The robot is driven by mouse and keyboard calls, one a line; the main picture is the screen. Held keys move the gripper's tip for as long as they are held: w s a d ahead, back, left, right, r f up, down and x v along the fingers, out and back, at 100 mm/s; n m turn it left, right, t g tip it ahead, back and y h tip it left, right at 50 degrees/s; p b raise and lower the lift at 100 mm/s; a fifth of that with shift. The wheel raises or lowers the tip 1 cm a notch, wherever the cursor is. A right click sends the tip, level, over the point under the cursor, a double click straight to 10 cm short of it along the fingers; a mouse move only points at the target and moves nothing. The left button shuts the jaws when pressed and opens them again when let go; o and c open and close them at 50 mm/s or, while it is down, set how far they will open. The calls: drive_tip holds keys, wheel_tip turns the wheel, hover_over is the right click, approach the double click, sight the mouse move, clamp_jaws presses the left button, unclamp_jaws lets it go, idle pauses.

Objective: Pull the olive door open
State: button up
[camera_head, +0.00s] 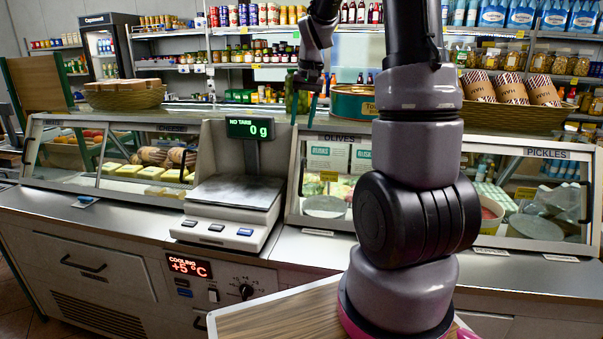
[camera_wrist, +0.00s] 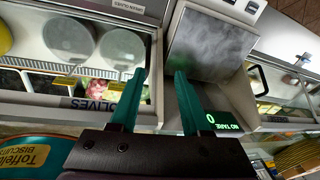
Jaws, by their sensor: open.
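The olive door is the sloped glass front (camera_head: 325,180) of the counter case under the "OLIVES" label, right of the scale; it looks shut. My arm hides its right part. In the wrist view, the olive case (camera_wrist: 107,88) fills the upper left, with its label upside down and round pale lids inside. My gripper (camera_head: 303,119) is open and empty, its teal fingers pointing down near the top left corner of the olive case. In the wrist view, the gap between the fingertips (camera_wrist: 160,75) lies over the strip between the case and the scale. No handle shows clearly.
A scale (camera_head: 233,195) reading 0 g stands left of the olive case. The pickles case (camera_head: 530,200) is at right, and a basket (camera_head: 125,97) stands at left. The front counter ledge is mostly clear.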

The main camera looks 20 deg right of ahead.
drive_tip(key=g, duration=0.1)
approach(302, 167)
drive_tip(key=shift+g, duration=0.3)
drive_tip(key=f, duration=0.7)
drive_tip(key=a+f, duration=0.1)
drive_tip(key=f, duration=0.3)
drive_tip(key=shift+w+f, duration=0.3)
drive_tip(key=shift+w, duration=0.1)
clamp_jaws()
idle(0.3)
